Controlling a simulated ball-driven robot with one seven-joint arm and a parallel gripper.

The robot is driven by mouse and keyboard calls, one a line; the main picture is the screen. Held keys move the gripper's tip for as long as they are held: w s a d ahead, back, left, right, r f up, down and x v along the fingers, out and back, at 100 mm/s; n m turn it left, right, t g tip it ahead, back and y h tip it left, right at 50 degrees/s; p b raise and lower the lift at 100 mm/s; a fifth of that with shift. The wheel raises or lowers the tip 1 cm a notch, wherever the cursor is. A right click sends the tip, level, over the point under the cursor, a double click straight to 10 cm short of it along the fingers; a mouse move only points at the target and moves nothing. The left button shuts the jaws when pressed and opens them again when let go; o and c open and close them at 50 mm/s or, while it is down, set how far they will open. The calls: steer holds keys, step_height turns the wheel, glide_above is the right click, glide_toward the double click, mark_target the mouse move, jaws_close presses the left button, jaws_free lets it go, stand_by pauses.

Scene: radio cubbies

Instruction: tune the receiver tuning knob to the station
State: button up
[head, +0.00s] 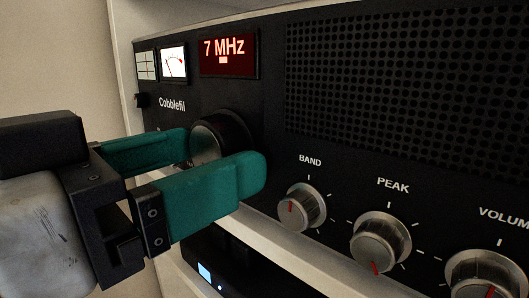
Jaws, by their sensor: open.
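The receiver tuning knob (221,133) is a large dark knob with a metallic face on the left part of the black receiver's front panel (270,150). My gripper (226,155) has two teal fingers and is open. One finger lies at the left of the knob and the other in front of its lower right, covering the knob's lower part. I cannot tell whether either finger touches it. The red display (228,55) above the knob reads "7 MHz" with a small light block under the text. A white needle meter (173,63) sits left of the display.
Smaller BAND (302,207), PEAK (380,241) and VOLUME (484,275) knobs with red marks run to the lower right, BAND close to my near finger. A speaker grille (410,80) fills the upper right. A dark device with a lit screen (207,274) sits below the shelf.

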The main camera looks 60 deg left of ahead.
steer(key=c, duration=1)
steer(key=shift+m+b, duration=0.9)
steer(key=shift+b, duration=0.6)
steer(key=o, duration=1)
steer(key=shift+s, duration=0.1)
steer(key=b+v, duration=0.3)
steer(key=v, duration=0.7)
steer(key=shift+s, duration=0.3)
